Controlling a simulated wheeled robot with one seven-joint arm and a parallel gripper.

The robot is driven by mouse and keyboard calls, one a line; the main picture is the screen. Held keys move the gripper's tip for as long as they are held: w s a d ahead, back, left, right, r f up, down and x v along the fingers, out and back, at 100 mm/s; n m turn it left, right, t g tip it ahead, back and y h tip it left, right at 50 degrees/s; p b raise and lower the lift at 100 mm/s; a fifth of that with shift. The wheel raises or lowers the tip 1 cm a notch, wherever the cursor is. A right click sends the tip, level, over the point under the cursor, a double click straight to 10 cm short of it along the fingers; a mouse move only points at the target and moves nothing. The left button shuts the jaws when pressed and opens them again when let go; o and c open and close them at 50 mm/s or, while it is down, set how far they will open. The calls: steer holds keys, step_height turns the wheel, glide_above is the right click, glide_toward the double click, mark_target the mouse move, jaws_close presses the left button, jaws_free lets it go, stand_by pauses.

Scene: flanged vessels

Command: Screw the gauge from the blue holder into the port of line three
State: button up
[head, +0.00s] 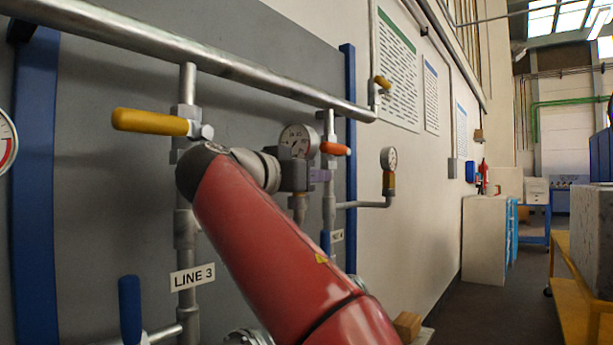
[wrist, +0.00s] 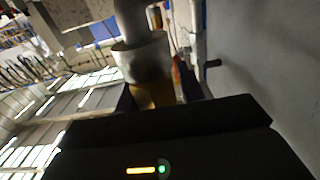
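My gripper (head: 296,174) is at the end of my red arm, in front of the grey panel. It is shut on the gauge (head: 299,140), whose round white dial stands upright above the fingers. In the wrist view the gauge's brass stem (wrist: 153,95) shows beyond the dark fingers. The stem lines up with a pale grey cup-like port (wrist: 140,58) on a bent pipe, and appears to meet it. I cannot tell whether the threads are engaged. The line three pipe (head: 186,233) stands left, by the LINE 3 label (head: 192,277). I do not see the blue holder.
A yellow valve handle (head: 150,122) juts out left of my wrist. An orange handle (head: 335,149) is close right of the gripper. A blue handle (head: 130,310) is low left. The aisle on the right has free floor.

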steer(key=shift+o, duration=1.3)
steer(key=v, duration=0.7)
steer(key=shift+s+a, duration=0.2)
steer(key=shift+s, duration=0.1)
